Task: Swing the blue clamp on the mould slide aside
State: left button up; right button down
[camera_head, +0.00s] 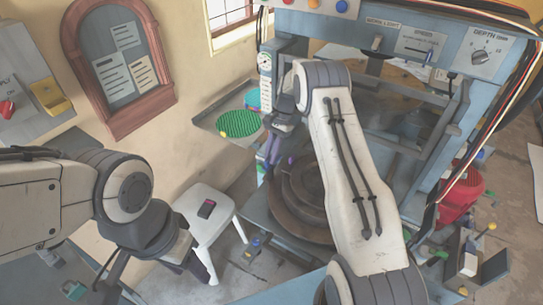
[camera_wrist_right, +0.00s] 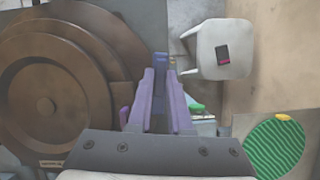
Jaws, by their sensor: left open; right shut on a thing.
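The round brown mould (camera_head: 290,210) sits low in the blue-grey press frame, partly hidden behind my right arm. In the right wrist view the mould (camera_wrist_right: 48,106) fills the left side. My right gripper (camera_head: 271,158) is at the mould's left edge, pointing down. In the right wrist view its purple fingers (camera_wrist_right: 161,72) are shut on the blue clamp (camera_wrist_right: 160,58), of which only a small part shows at the fingertips. My left gripper (camera_head: 150,280) is open and empty at the lower left, apart from the clamp.
A white stool (camera_head: 205,228) with a small dark-red and black item (camera_head: 206,208) stands left of the press. A green ribbed disc (camera_head: 238,123) lies on a ledge by the wall. A red object (camera_head: 462,190) is on the right.

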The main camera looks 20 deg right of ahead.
jog(key=n, duration=0.2)
jog(key=n+g+h, duration=0.1)
jog(key=n, duration=0.2)
jog(key=shift+w+a+h+b, duration=0.1)
jog(key=shift+h+b, duration=0.2)
jog(key=shift+b, duration=0.1)
jog(key=shift+n, duration=0.4)
jog(key=c, duration=0.8)
grip_release()
jog(key=shift+c, duration=0.2)
jog(key=shift+g, duration=0.3)
jog(key=shift+r, duration=0.1)
